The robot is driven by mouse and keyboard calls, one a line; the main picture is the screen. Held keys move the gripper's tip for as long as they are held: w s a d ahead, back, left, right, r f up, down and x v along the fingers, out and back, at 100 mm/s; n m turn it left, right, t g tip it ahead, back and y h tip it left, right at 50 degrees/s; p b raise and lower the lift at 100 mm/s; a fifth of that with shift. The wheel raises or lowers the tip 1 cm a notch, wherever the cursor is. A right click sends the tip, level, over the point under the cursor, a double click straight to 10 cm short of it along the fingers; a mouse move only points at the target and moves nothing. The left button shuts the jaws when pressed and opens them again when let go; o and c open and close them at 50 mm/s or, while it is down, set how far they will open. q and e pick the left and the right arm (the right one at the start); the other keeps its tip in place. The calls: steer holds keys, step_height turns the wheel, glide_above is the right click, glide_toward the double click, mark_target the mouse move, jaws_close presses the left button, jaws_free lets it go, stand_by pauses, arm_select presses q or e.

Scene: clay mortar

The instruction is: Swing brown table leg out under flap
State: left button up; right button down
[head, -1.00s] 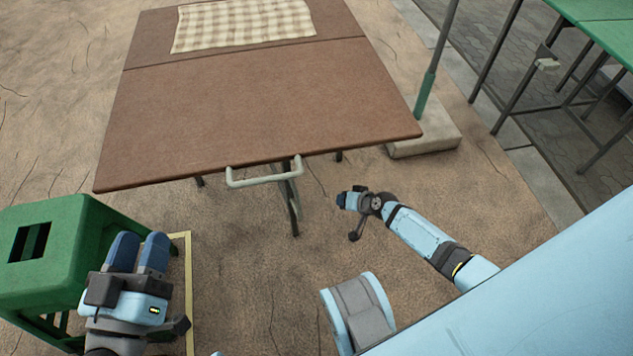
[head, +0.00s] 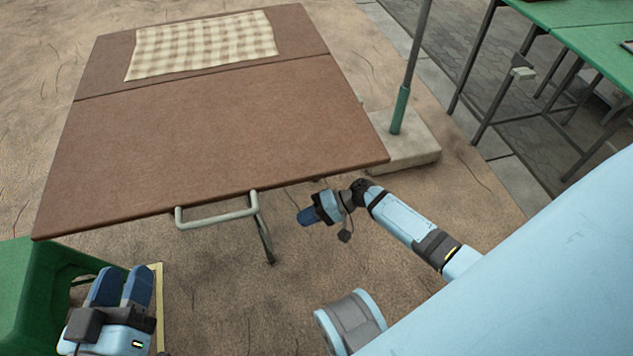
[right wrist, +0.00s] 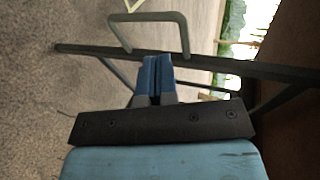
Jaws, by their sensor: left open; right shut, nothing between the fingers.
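The brown table (head: 210,140) has its flap raised level with the top, a seam running across between them. A pale bar-shaped leg frame (head: 215,218) shows at the flap's front edge, with a darker leg (head: 264,242) going down to the ground. My right gripper (head: 304,217) is shut and empty, low beside the leg, to its right. In the right wrist view its blue fingers (right wrist: 157,75) point at a dark bar (right wrist: 210,65), with the pale loop (right wrist: 150,20) beyond; contact cannot be told. My left gripper (head: 122,285) is open and empty at the lower left.
A checkered cloth (head: 200,45) lies on the far part of the table. A green stool (head: 20,290) stands by my left gripper. A post (head: 405,85) on a concrete base (head: 410,150) stands right of the table. A green table (head: 590,45) is at the far right.

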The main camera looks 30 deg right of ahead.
arm_select(q)
steer(key=shift+w+f+m+g+b, duration=0.15)
steer(key=shift+f+m+g+b, duration=0.3)
steer(key=shift+f+b, duration=0.65)
arm_select(e)
steer(key=w+a, duration=0.2)
steer(key=a, duration=0.5)
steer(key=shift+w+a+f, duration=0.15)
steer(key=shift+f, duration=0.25)
arm_select(q)
steer(key=shift+f, duration=0.1)
